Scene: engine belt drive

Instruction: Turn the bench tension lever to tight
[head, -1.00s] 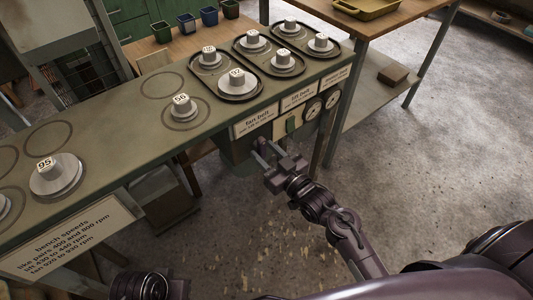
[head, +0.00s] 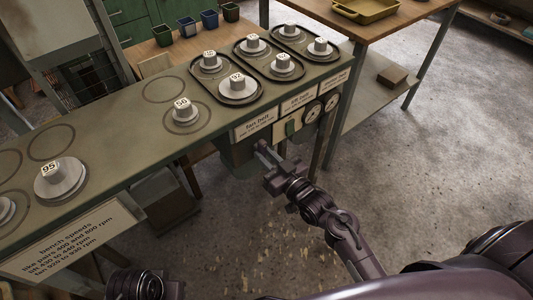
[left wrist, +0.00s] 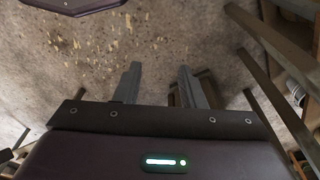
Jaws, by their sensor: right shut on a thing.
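My right gripper (head: 264,151) is at the bench's front face, below the fan belt label, beside a dark green housing (head: 236,154) under the bench top. Its fingers are close together, shut on the tension lever. The fingers hide most of the lever, so its angle cannot be read. My left gripper (left wrist: 158,78) shows in the left wrist view with its two fingers apart and nothing between them, above the floor.
The bench top (head: 130,118) carries several numbered pulleys, some in dark trays (head: 262,91). Two dials (head: 312,112) and a green plate (head: 293,127) sit on the front face. A speeds sign (head: 72,240) hangs at lower left. The floor right of my right gripper is clear.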

